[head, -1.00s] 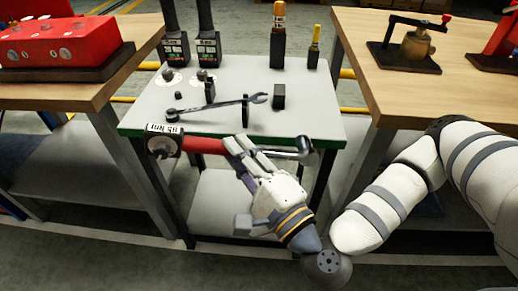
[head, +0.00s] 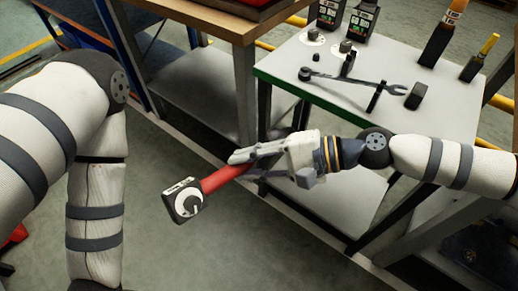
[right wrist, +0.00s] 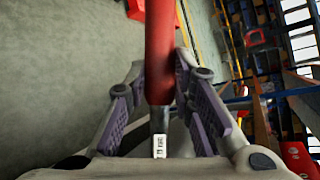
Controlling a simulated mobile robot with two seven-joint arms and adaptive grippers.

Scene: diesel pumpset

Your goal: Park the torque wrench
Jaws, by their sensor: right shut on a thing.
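The torque wrench (head: 228,177) has a red handle and a black end with a white round dial. My right gripper (head: 262,155) is shut on it and holds it in the air in front of the cart, dial end toward the lower left. The wrench's other end is mostly hidden behind the gripper. In the right wrist view the red handle (right wrist: 160,45) runs between the purple-padded fingers (right wrist: 160,108). The cart's pale, green-edged top (head: 300,90) lies behind and to the right. My left arm shows at the left; its gripper is out of view.
A spanner (head: 350,80) rests on the cart top near a black block (head: 420,96). Two dark tools with green displays (head: 362,20), an orange-topped tool (head: 443,35) and a yellow-handled one (head: 480,58) stand behind. A wooden bench (head: 225,18) stands at the top left. Open floor lies below the wrench.

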